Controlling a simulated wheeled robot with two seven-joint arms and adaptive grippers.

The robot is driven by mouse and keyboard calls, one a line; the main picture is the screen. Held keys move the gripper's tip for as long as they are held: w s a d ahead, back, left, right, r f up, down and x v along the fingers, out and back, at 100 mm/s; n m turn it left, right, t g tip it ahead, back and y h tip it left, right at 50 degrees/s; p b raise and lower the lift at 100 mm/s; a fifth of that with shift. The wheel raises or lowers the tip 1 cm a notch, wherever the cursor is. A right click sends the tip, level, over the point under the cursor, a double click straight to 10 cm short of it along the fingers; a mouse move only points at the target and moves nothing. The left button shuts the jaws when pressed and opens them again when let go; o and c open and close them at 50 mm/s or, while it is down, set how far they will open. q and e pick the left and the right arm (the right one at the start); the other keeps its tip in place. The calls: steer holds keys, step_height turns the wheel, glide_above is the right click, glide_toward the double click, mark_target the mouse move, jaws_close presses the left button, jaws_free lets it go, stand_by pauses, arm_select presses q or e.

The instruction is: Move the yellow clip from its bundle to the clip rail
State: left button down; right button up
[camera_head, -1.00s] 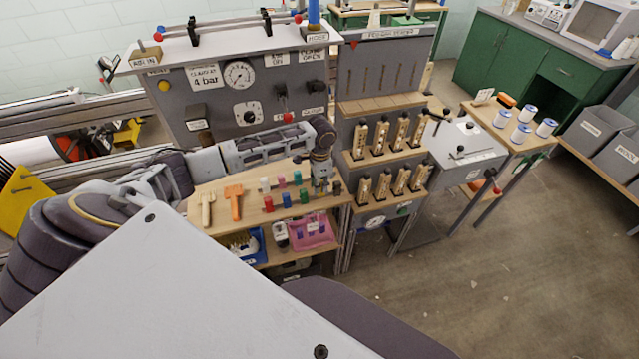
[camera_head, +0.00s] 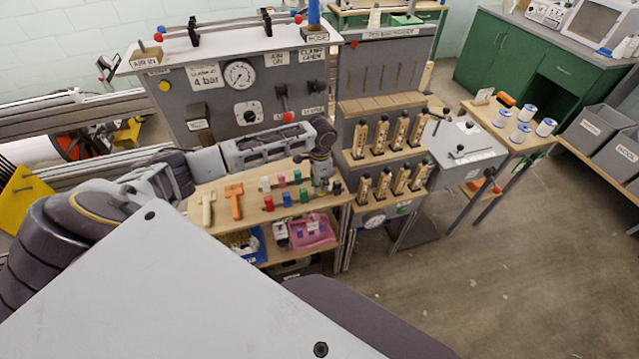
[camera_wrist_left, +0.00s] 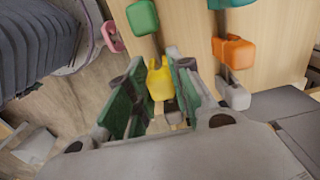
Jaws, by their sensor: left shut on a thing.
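My left gripper (camera_head: 321,187) is over the right part of the wooden bench top. In the left wrist view its green-padded fingers (camera_wrist_left: 158,95) are closed around the yellow clip (camera_wrist_left: 158,80), whose two-pronged top shows between them. The fingers hide the clip in the head view. Other coloured clips stand close by on the bench, among them a green one (camera_wrist_left: 142,17) and an orange one (camera_wrist_left: 235,53). I cannot tell for sure which part is the clip rail. My right gripper is not in view.
An orange tool (camera_head: 234,200) and a pale wooden one (camera_head: 207,208) lie at the bench's left. A pink tray (camera_head: 315,235) and a blue bin (camera_head: 262,250) sit on the shelf below. A grey panel with a gauge (camera_head: 240,74) stands behind. Shelves of wooden holders (camera_head: 378,140) stand at the right.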

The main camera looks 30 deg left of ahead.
arm_select(q)
steer(key=shift+f, duration=0.25)
steer(key=shift+f, duration=0.2)
stand_by(0.3)
steer(key=shift+f, duration=0.6)
stand_by(0.4)
steer(key=c, duration=1.2)
jaws_free()
steer(key=shift+w+d+r, duration=0.1)
steer(key=shift+r, duration=5.9)
